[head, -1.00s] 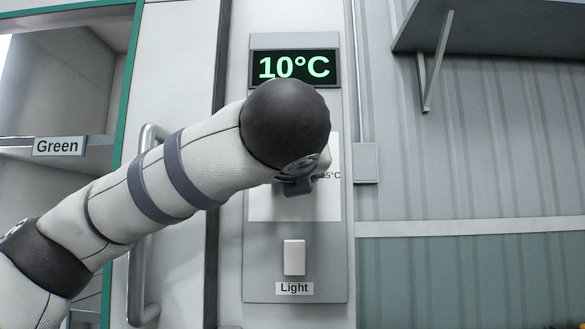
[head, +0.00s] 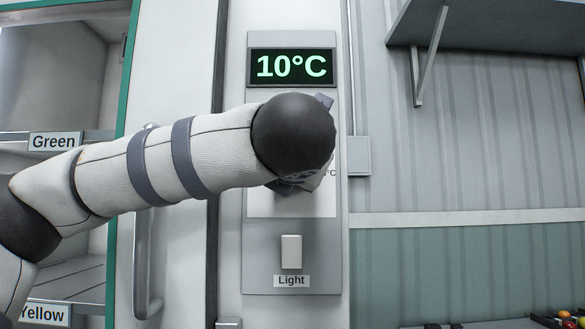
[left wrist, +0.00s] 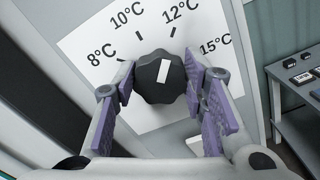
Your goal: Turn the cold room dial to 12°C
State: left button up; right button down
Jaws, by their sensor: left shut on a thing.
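The dark, lobed dial (left wrist: 148,92) with a white pointer stripe sits on a white scale card (left wrist: 95,40) in the left wrist view. The card reads 8, 10, 12 and 15°C. The stripe points up and slightly right, roughly toward the 12°C tick. My left gripper (left wrist: 163,82) is shut on the dial, with a purple-padded finger on either side. In the head view my left arm hides the dial and most of the card (head: 290,205). The green display (head: 292,67) above reads 10°C. My right gripper is not in view.
A white light switch (head: 291,251) labelled Light is below the card on the same grey panel (head: 262,265). A vertical door handle (head: 141,255) stands left of the panel, behind my arm. A shelf (head: 490,25) juts out at upper right.

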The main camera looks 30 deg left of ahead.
pick_arm(q)
jog(key=shift+m, duration=0.5)
jog(key=o, duration=1.2)
jog(key=shift+c, duration=0.2)
jog(key=v, duration=1.2)
